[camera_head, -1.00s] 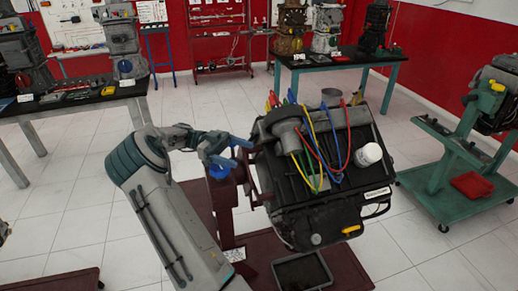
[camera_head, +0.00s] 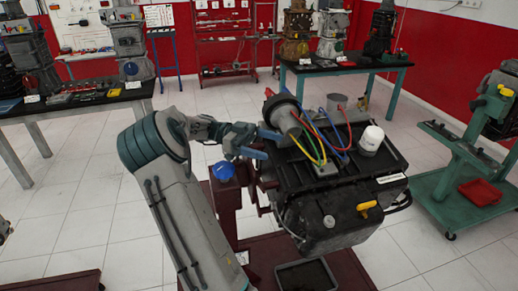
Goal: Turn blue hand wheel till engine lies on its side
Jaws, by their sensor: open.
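The dark engine (camera_head: 320,218) hangs tilted on a dark red stand (camera_head: 228,208), right of centre. A grey distributor cap (camera_head: 283,113) with coloured leads, a white filter (camera_head: 371,140) and a yellow cap (camera_head: 366,208) show on it. The blue hand wheel (camera_head: 222,171) is at the stand's upper left, beside the engine. My gripper (camera_head: 264,144) is open, its blue fingers above and right of the wheel, near the engine's upper left edge. The fingers appear apart from the wheel; contact with the engine cannot be told.
A black tray (camera_head: 306,276) lies on the stand's base below the engine. A green stand (camera_head: 465,185) with another engine is at the right. Benches (camera_head: 75,100) with engines stand at the left and back. White floor lies open between them.

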